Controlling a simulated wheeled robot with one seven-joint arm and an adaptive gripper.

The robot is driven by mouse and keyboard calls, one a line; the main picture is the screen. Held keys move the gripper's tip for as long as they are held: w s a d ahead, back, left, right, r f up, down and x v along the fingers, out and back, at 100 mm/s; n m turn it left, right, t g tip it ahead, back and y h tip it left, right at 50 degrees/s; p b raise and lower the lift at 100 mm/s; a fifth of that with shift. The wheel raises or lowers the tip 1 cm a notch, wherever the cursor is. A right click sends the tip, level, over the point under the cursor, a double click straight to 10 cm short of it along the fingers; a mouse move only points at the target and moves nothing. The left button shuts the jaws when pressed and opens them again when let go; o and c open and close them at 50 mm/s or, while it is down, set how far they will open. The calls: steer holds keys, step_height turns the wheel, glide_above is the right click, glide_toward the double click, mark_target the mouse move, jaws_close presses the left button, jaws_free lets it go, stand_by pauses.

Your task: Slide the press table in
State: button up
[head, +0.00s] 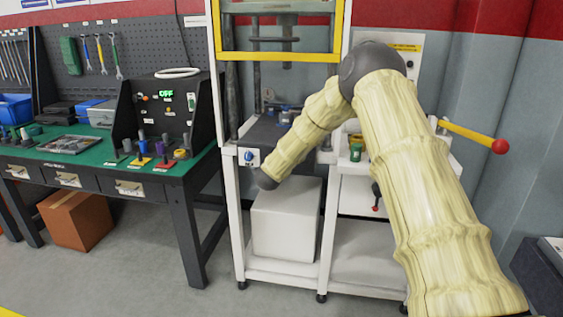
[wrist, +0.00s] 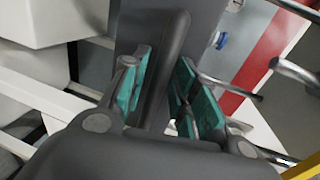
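The press (head: 284,42) has a yellow guard frame above a dark press table (head: 262,133) on a white stand. My forearm crosses in front of the table's right part and hides some of it. My gripper cannot be made out in the head view. In the wrist view, my gripper (wrist: 166,85) has its teal pads on either side of a dark grey rounded bar (wrist: 172,45). The bar runs between the fingers, close to both pads. I cannot tell whether the pads touch it, nor which part of the press it belongs to.
A white block (head: 287,222) sits on the stand's lower shelf. A green-topped workbench (head: 90,165) with a black control box (head: 160,105) stands to the left. A yellow lever with a red knob (head: 499,146) sticks out at the right. Grey floor is clear in front.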

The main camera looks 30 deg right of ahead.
steer(key=shift+s+a, duration=0.15)
steer(key=shift+s, duration=0.05)
steer(key=v, duration=1.1)
steer(key=shift+s+a, duration=0.2)
steer(key=shift+s, duration=0.1)
steer(key=shift+r, duration=0.1)
stand_by(1.5)
